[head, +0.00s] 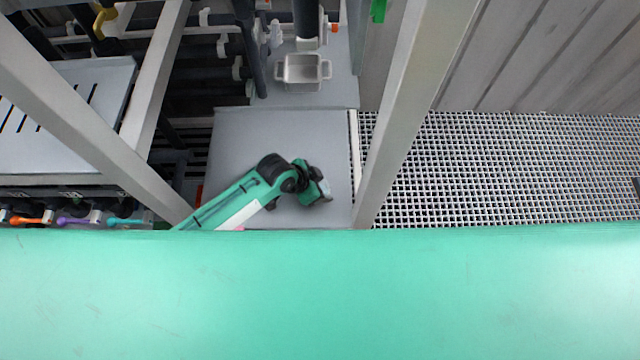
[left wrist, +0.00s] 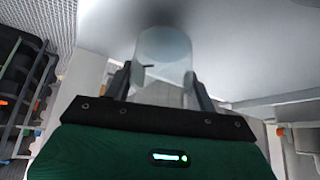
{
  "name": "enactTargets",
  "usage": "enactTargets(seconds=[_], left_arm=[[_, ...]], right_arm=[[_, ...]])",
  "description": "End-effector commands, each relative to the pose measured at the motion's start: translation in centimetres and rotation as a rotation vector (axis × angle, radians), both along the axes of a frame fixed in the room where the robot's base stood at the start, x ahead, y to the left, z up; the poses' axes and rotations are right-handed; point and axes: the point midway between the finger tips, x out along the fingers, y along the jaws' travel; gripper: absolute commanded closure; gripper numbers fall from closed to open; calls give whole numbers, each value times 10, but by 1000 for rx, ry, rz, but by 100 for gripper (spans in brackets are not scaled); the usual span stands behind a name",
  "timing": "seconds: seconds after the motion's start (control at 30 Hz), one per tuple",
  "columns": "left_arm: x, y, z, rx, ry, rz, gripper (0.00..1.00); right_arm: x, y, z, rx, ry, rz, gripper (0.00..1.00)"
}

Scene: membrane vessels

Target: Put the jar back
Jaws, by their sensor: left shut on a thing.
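The jar (left wrist: 165,58) is clear and translucent, and it sits between the two dark fingers of my left gripper (left wrist: 163,88) in the left wrist view. The gripper is shut on it. In the head view my left gripper (head: 324,190) is over the plain grey panel (head: 250,135), with a small pale bit of the jar showing at its tip. I cannot tell whether the jar touches the panel. My right gripper is not in view.
A white two-handled basin (head: 303,70) stands beyond the panel, below a dark vertical pipe. A pale upright beam (head: 415,90) stands right of the panel, with white grating (head: 500,165) beyond. Coloured valve handles (head: 75,220) are at the left.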

Motion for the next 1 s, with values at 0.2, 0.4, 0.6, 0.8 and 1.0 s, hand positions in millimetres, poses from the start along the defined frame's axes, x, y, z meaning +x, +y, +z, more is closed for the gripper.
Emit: enactTargets(seconds=[0.2, 0.4, 0.6, 0.8, 1.0], left_arm=[[0, 0, -6, -1, 0, 0, 70], [0, 0, -9, 0, 0, 1, 70], [0, 0, -9, 0, 0, 1, 22], [0, 0, -8, 0, 0, 1, 22], [-2, 5, 1, -1, -2, 1, 22]], right_arm=[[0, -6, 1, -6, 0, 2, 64], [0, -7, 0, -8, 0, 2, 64], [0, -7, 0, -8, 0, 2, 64], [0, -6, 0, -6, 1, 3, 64], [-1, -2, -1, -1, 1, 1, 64]])
